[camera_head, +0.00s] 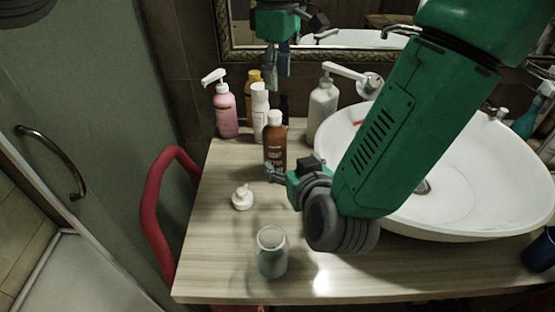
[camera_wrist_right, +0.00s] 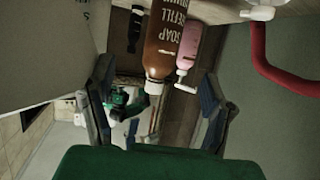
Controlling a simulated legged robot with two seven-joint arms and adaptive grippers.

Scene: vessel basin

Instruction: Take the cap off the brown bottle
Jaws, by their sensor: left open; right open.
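The brown bottle (camera_head: 275,148) stands upright on the counter with its white cap (camera_head: 275,117) on. In the right wrist view the brown bottle (camera_wrist_right: 166,40) appears upside down, its white cap (camera_wrist_right: 154,87) between the lines of my right fingers. My right gripper (camera_head: 273,173) is open at the lower front of the bottle in the head view; contact cannot be told. My left gripper (camera_head: 277,72) is open and empty, pointing down above the bottle, with a gap over the cap. My right gripper's fingers (camera_wrist_right: 155,112) are spread in the wrist view.
A loose white pump top (camera_head: 242,198) and a glass jar (camera_head: 271,255) are in front. The basin (camera_head: 470,190) is right.

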